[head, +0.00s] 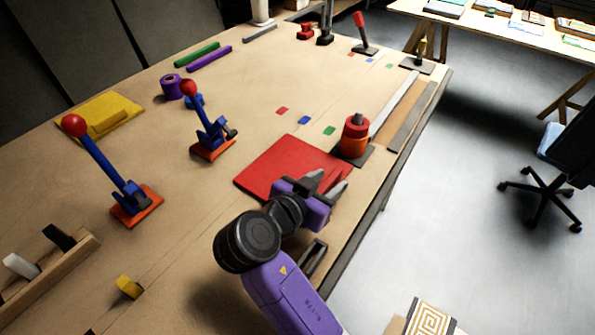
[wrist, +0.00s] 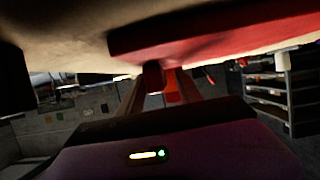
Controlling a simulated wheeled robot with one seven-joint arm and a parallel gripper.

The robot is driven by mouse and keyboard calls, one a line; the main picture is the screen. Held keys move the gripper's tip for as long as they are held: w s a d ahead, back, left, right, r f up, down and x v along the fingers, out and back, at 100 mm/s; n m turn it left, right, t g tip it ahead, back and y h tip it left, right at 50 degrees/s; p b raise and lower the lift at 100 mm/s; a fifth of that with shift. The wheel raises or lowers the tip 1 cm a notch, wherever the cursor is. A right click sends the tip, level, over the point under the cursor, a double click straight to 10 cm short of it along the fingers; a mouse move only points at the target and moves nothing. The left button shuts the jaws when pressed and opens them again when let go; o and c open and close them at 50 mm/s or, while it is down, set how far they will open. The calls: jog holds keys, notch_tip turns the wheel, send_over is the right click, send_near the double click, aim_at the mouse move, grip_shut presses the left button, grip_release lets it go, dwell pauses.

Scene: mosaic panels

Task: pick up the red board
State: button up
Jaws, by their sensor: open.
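The red board (head: 285,160) lies flat on the tan workbench, near its right edge in the head view. My gripper (head: 327,180) is open over the board's near right part, and its fingers hide some of that part. In the wrist view the board (wrist: 215,35) shows as a red slab across the top, and my gripper's fingers (wrist: 160,90) point toward it. I cannot tell whether the fingers touch the board.
An orange and red cylinder (head: 355,137) stands just beyond the board. Two blue toggle clamps (head: 212,135) (head: 125,195) with red knobs stand to the left. A yellow block (head: 129,287) and a wooden rack (head: 45,275) are nearer. The bench between the clamps and the board is clear.

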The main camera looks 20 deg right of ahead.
jog(key=shift+w+d+f, duration=0.1)
jog(key=shift+d+f, duration=0.05)
grip_shut()
dwell(1.4)
